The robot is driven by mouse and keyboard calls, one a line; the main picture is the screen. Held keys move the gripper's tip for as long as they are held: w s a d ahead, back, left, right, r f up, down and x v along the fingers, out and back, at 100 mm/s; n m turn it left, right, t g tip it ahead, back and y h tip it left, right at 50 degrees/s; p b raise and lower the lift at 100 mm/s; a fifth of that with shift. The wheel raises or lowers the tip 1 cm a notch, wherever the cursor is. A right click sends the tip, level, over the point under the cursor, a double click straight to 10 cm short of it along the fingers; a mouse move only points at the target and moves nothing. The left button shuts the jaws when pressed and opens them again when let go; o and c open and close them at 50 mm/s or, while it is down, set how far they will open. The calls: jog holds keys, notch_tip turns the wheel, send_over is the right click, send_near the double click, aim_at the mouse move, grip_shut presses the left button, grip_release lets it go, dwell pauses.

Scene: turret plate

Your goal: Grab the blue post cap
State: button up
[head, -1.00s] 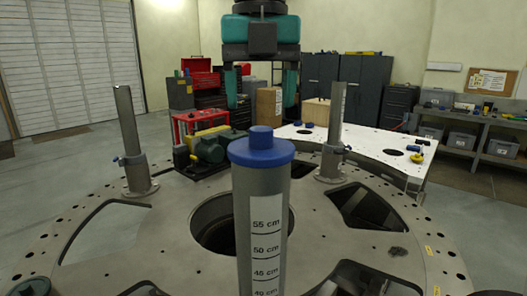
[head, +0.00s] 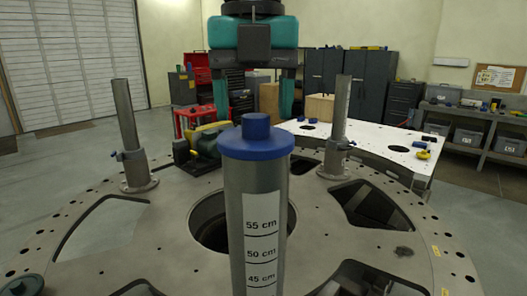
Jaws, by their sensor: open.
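The blue post cap (head: 256,143) sits on top of a thick grey post (head: 240,205) in the front middle of the head view. The cap has a wide rim and a small raised knob. The post carries a white label with height marks. My gripper (head: 252,108) hangs above and behind the cap in the picture, its two teal fingers pointing down and apart. It is open, with nothing between the fingers. The knob's top shows just below the fingertips' level. The post's lower end is cut off by the picture's bottom edge.
The post stands in front of a round metal turret plate (head: 165,235) with large cutouts. Two thinner posts rise at left (head: 126,125) and right (head: 340,115). A white table (head: 385,142) with small items stands at back right.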

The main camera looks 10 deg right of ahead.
jog(key=shift+d+f+b, duration=0.1)
jog(key=shift+f+b, duration=0.65)
jog(key=shift+f, duration=0.3)
jog(key=shift+r, duration=0.1)
jog(key=c, duration=1.1)
